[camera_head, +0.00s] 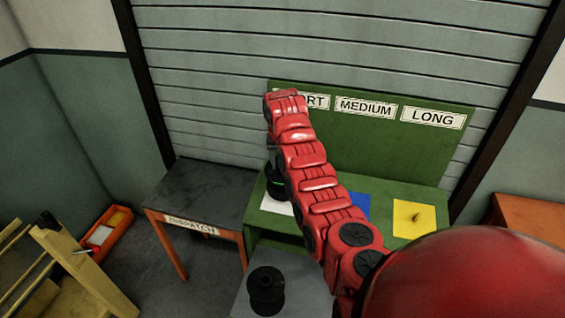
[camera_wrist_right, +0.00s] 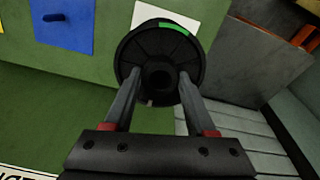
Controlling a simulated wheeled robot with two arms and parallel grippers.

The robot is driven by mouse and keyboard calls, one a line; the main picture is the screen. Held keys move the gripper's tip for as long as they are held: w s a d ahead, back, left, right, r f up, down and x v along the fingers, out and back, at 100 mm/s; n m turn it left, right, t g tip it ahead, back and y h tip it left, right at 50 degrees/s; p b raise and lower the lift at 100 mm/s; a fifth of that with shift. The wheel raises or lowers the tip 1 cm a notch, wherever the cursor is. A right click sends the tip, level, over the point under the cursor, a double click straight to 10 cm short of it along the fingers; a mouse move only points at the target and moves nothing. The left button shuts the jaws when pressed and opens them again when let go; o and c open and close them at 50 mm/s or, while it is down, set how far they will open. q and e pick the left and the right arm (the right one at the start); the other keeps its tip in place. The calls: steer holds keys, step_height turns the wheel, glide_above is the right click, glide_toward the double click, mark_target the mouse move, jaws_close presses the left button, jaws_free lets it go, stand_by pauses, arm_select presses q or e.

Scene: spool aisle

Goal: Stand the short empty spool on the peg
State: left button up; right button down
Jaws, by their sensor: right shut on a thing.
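My right gripper (camera_wrist_right: 160,78) is shut on a black spool (camera_wrist_right: 160,58) with a green mark on its flange, gripped between the two fingers. In the head view this spool (camera_head: 276,186) is partly behind my red arm, at the white square (camera_head: 272,206) under the board's left end. In the right wrist view the spool covers part of the white square (camera_wrist_right: 178,12). No peg shows on that square; the spool and arm hide part of it. I cannot tell whether the spool touches the square. My left gripper is not in view.
A blue square (camera_head: 358,205) and a yellow square (camera_head: 414,218) with a peg lie on the green stand (camera_head: 400,190). Its board has labels MEDIUM and LONG. Another black spool (camera_head: 266,290) stands on a grey surface in front. The dark dispatch table (camera_head: 205,190) at left looks empty.

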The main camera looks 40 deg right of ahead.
steer(key=shift+w+d+f+b, duration=0.15)
steer(key=shift+f+b, duration=0.4)
steer(key=shift+f, duration=0.45)
steer(key=shift+w+d+f+b, duration=0.1)
steer(key=shift+f+b, duration=0.45)
steer(key=shift+f, duration=0.45)
steer(key=shift+w+d+f+b, duration=0.15)
steer(key=shift+f+b, duration=0.4)
steer(key=shift+f, duration=0.45)
steer(key=shift+c, duration=0.7)
jaws_free()
